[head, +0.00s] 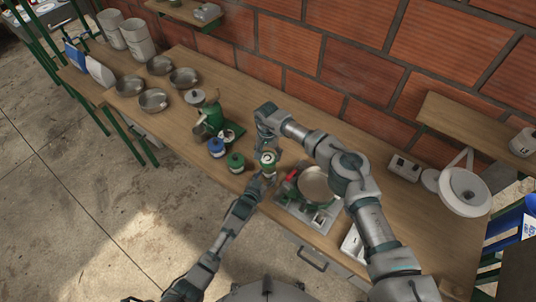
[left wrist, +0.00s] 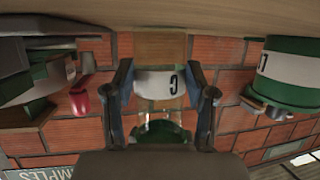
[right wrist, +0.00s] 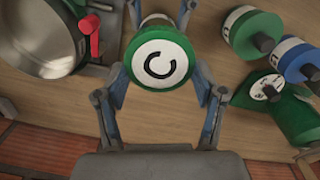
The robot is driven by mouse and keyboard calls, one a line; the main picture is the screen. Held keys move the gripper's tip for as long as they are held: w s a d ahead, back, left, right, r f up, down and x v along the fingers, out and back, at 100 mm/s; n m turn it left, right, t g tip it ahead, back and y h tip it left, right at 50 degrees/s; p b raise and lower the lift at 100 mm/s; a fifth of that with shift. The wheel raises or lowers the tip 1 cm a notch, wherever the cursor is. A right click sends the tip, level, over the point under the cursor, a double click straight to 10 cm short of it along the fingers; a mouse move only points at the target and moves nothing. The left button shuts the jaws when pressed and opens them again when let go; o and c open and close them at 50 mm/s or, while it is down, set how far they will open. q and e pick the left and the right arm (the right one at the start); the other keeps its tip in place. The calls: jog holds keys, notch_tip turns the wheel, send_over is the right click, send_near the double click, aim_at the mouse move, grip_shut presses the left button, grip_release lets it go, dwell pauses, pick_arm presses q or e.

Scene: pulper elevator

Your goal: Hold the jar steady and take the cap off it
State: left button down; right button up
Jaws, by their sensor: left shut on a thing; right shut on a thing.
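The jar (left wrist: 160,83) is clear glass with a white label marked C and brown contents. It stands near the table's front edge and appears upside down in the left wrist view. My left gripper (left wrist: 163,92) is shut around its body, one finger each side. The green cap (right wrist: 160,60) has a white disc marked C and sits at the jar's top. My right gripper (right wrist: 160,50) is shut on it, a finger on either side, coming from the wall side. In the head view the jar and cap (head: 267,158) lie between both grippers. Whether the cap is loose I cannot tell.
A green-lidded jar (head: 236,161) and a blue-lidded jar (head: 216,147) stand close on the left. A pan (head: 314,185) with a red-handled part stands close on the right. A green machine (head: 209,115) and several metal bowls are farther left. The brick wall (head: 340,60) bounds the back.

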aim_at(268, 156)
jog(key=shift+r, duration=0.1)
jog(key=shift+r, duration=1.9)
pick_arm(q)
jog(key=shift+c, duration=1.4)
grip_release()
